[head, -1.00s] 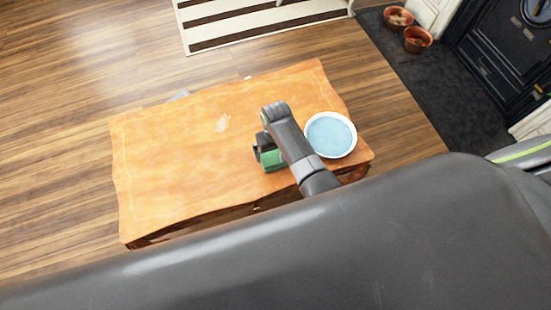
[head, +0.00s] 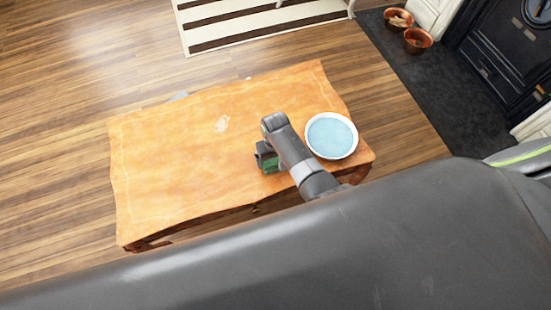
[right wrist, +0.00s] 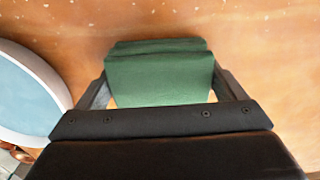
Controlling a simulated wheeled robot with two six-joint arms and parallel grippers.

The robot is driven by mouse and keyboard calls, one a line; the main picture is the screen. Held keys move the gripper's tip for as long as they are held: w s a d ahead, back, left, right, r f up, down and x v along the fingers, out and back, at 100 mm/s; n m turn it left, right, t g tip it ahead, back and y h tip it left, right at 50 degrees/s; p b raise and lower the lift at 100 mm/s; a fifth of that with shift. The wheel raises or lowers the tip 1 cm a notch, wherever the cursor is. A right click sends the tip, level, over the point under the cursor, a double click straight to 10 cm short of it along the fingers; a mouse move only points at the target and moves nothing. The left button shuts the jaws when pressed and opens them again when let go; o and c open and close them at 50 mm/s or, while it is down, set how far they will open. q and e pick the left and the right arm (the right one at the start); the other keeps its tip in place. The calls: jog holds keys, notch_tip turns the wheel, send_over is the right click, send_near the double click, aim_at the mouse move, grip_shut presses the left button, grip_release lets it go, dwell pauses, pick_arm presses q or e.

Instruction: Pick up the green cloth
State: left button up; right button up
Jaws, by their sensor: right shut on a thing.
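The green cloth (right wrist: 160,75) looks folded and sits between the fingers of my right gripper (right wrist: 160,92) in the right wrist view. The gripper is shut on it. In the head view only a small green part of the cloth (head: 271,165) shows beside my right gripper (head: 265,158), low over the front right part of the wooden table (head: 170,160). My arm hides the rest. I cannot tell whether the cloth touches the tabletop. My left gripper is not in view.
A white-rimmed bowl with a pale blue inside (head: 331,135) stands on the table just right of my right arm. It also shows at the left of the right wrist view (right wrist: 25,95).

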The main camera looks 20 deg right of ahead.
notch_tip(320, 180, up, 9)
jog(key=p, duration=0.2)
jog(key=shift+f+p, duration=0.15)
jog(key=shift+p, duration=0.15)
jog(key=shift+r, duration=0.65)
